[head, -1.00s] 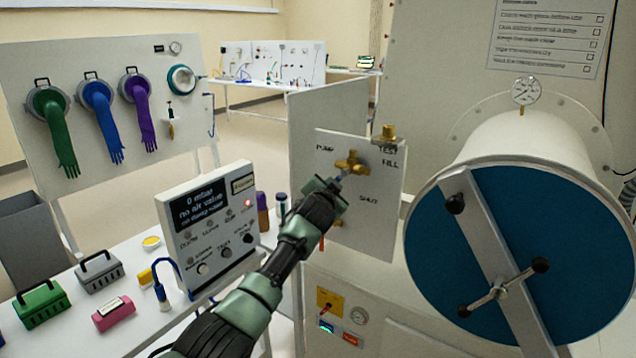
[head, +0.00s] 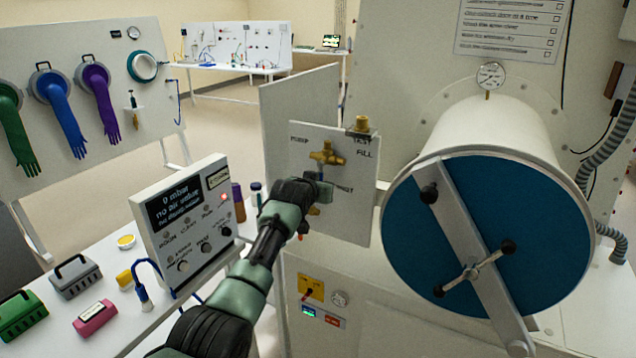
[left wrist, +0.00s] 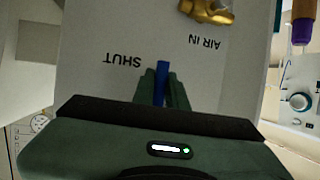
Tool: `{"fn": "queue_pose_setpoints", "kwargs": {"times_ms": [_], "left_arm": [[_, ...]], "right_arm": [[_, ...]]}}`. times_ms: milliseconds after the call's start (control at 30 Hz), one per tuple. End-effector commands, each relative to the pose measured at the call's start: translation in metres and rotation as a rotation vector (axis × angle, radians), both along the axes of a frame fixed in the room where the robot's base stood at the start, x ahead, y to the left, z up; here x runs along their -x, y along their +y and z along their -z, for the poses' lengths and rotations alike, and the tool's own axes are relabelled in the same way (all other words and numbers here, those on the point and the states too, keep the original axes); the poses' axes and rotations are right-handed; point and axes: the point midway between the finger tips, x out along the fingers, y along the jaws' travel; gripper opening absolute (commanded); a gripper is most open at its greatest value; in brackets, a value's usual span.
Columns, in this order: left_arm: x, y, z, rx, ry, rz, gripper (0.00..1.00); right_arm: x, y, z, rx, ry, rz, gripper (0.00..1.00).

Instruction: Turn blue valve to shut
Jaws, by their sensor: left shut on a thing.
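The valve has a brass body (head: 327,153) on the white panel (head: 350,222), which carries the labels PUMP, TEST, FILL and SHUT. My left gripper (head: 321,186) is at the panel just below the brass body, beside the SHUT label. In the left wrist view the blue handle (left wrist: 161,82) stands between the fingers of my left gripper (left wrist: 162,95), which are shut on it. The SHUT label appears upside down to the left of the handle there. The handle is mostly hidden by the gripper in the head view. My right gripper is not in view.
A large round chamber with a blue door (head: 450,220) stands right of the panel. A control box (head: 185,215) stands on the white table at left, with a green case (head: 20,315) and a pink block (head: 95,317). A brass fitting (left wrist: 207,10) sits by the AIR IN label.

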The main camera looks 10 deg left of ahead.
Motion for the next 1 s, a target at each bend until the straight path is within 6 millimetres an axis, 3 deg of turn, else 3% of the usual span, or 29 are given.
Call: {"fn": "queue_pose_setpoints", "kwargs": {"times_ms": [500, 533, 600, 1000], "left_arm": [[0.0011, -0.0012, 0.0035, 0.018, 0.012, -0.001, 0.00], [0.0011, -0.0013, 0.0035, 0.017, 0.012, 0.000, 0.22], [0.0009, -0.0012, 0.0031, 0.017, 0.011, 0.000, 0.35], [0.0030, -0.0008, 0.0003, 0.017, 0.007, 0.000, 0.35]], "right_arm": [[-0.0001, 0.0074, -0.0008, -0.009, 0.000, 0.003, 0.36], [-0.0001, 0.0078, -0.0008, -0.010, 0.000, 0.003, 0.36], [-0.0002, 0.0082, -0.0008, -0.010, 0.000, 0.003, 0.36], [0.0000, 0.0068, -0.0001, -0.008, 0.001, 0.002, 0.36]]}}
